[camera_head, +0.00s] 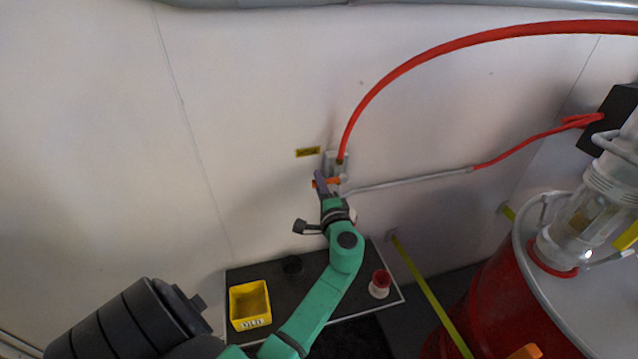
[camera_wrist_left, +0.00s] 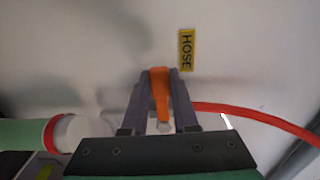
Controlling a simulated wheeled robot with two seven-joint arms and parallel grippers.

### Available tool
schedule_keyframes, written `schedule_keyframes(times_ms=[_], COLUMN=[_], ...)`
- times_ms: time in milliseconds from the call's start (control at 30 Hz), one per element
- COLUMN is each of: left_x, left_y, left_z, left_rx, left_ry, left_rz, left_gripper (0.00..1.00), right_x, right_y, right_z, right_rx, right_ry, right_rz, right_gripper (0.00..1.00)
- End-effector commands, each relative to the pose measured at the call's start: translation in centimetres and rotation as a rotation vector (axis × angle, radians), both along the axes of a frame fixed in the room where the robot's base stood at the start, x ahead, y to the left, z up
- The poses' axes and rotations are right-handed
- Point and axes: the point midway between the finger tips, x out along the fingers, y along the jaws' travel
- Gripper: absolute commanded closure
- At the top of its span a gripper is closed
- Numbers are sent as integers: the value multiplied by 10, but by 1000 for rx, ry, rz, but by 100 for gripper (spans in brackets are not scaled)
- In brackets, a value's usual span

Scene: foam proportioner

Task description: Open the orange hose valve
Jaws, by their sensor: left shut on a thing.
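The orange hose valve handle (camera_head: 333,181) is on the wall fitting, where the red hose (camera_head: 352,128) and a thin grey pipe (camera_head: 405,183) meet. My left gripper (camera_head: 325,184) is at the handle. In the left wrist view the orange handle (camera_wrist_left: 160,88) sits between the two dark fingers of my left gripper (camera_wrist_left: 159,82), which are shut on it. The lower part of the valve is mostly hidden by the gripper. A yellow HOSE label (camera_wrist_left: 186,50) is on the wall close by. My right gripper is not in view.
A dark shelf (camera_head: 240,280) below holds a yellow bin (camera_head: 249,303), a dark round item (camera_head: 292,265) and a red and white item (camera_head: 380,284). A red drum (camera_head: 487,300) with a clear cylinder on top stands at right. The wall left of the valve is clear.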

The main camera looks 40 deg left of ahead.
Motion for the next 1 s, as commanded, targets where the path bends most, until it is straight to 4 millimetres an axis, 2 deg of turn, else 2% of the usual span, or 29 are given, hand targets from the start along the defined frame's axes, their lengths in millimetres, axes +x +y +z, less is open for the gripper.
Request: schedule_keyframes(times_ms=[267, 1000], left_x=[0, 0], left_y=[2, 3], left_z=[4, 6], left_rx=[4, 6], left_ry=[-6, -12], left_rz=[4, 6], left_gripper=[100, 100], right_x=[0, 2], right_y=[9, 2], right_z=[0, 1], right_rx=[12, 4], right_ry=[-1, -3], right_rz=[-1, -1], right_gripper=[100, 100])
